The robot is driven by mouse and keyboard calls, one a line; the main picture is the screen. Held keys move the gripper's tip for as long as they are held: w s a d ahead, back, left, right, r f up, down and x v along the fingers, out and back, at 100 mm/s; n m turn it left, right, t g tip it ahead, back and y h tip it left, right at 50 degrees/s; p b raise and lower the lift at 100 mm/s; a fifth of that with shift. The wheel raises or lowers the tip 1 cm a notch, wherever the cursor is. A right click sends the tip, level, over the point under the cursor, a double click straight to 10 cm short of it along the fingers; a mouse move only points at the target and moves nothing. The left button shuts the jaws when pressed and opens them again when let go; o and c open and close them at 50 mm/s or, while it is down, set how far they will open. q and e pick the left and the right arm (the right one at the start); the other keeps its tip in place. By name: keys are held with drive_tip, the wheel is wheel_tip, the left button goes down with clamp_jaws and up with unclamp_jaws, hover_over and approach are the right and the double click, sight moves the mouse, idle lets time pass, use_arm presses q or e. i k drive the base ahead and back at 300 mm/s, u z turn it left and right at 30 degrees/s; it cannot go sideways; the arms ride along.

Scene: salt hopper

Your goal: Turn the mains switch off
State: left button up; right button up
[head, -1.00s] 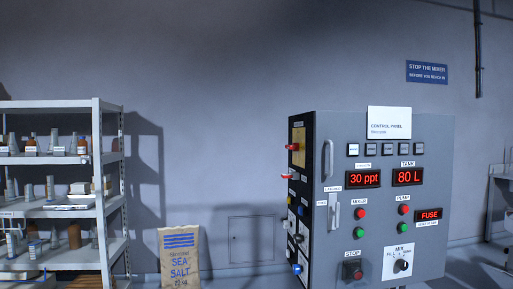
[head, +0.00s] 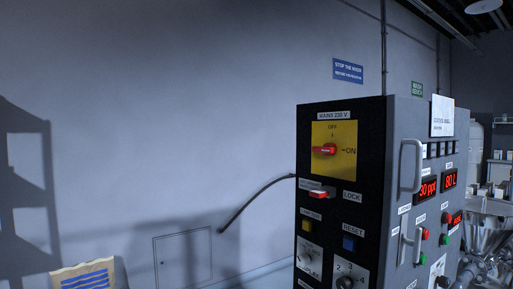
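The mains switch (head: 324,150) is a red handle on a yellow plate (head: 345,133) under a "MAINS 230 V" label, high on the black side of the control cabinet. Its plate reads OFF at the top and ON at the right. The handle lies about level, in line with the ON mark. Just below it is a grey part with a red lever (head: 318,195), beside a "LOCK" label; whether it blocks the switch I cannot tell. Neither of my grippers is in view.
Below are a yellow button (head: 307,225), a blue button (head: 348,243) by a "RESET" label, and dials. The grey cabinet front (head: 430,150) has vertical handles and red displays. A dark cable (head: 255,200) runs left from the cabinet. A sack (head: 85,275) stands lower left.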

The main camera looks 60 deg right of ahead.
sight(329, 149)
drive_tip(key=i, duration=1.05)
drive_tip(key=z, duration=2.2)
